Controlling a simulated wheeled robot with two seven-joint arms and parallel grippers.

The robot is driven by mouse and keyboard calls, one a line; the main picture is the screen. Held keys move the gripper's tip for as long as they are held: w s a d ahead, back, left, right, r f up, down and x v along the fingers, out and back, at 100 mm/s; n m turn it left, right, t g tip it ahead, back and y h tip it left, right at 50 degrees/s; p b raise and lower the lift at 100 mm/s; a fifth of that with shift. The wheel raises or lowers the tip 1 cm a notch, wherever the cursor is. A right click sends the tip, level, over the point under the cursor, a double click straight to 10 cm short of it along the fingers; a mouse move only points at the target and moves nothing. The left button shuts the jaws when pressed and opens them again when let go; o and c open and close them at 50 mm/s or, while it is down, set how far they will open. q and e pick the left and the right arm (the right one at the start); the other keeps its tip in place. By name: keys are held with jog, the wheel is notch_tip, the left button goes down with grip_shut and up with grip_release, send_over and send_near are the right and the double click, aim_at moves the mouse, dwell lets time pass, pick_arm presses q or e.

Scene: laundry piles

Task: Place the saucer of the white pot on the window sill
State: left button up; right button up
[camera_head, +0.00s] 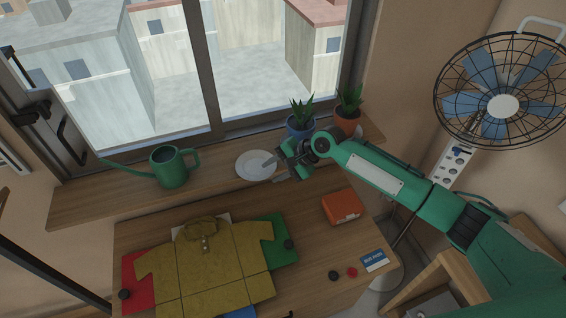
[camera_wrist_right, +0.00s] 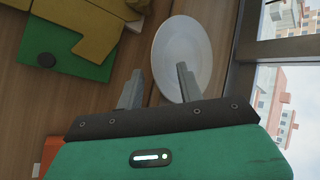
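A white saucer (camera_head: 253,168) lies flat on the wooden window sill (camera_head: 110,197), close to its front edge. It also shows in the right wrist view (camera_wrist_right: 183,48). My right gripper (camera_head: 274,171) is at the saucer's right side. Its two fingers are apart in the right wrist view (camera_wrist_right: 158,70). One finger overlaps the saucer there and the other is beyond its rim, over the table side. I cannot tell whether a finger touches the saucer. No white pot shows. My left gripper is not in view.
A green watering can (camera_head: 170,168) stands left of the saucer. A blue pot (camera_head: 300,127) and a terracotta pot (camera_head: 347,122) with plants stand behind my right arm. A yellow shirt (camera_head: 215,265) and an orange box (camera_head: 343,207) lie on the table below. A fan (camera_head: 503,105) is at right.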

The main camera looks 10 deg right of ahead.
jog(key=shift+c, duration=0.5)
grip_shut()
jog(key=shift+f, duration=0.1)
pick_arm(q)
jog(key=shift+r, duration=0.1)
